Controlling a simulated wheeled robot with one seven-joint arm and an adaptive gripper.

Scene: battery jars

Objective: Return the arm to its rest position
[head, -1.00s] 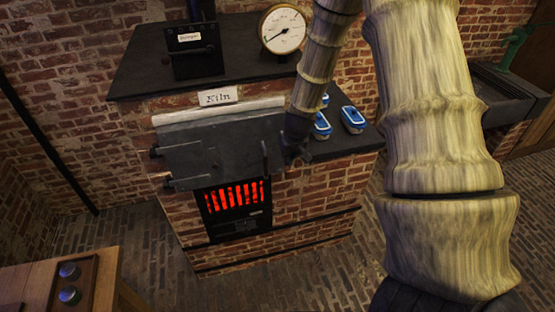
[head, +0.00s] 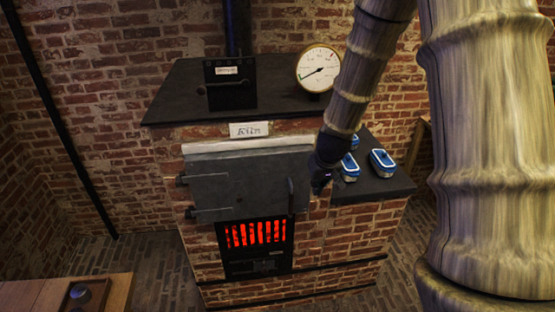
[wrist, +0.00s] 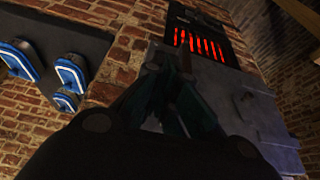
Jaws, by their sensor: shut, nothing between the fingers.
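My gripper (head: 321,186) is at the end of my arm, in front of the kiln's right side, close to the handle side of the grey kiln door (head: 250,184). In the wrist view its dark fingers (wrist: 172,100) are shut with nothing between them. The door, marked by the "Kiln" sign (head: 249,129) above it, looks closed. Whether the fingers touch the door or the brick cannot be told. My arm crosses the right part of the head view and hides some of the shelf.
A round gauge (head: 319,69) is on the kiln top. The grate (head: 255,234) glows red. A wooden table (head: 40,292) is at lower left.

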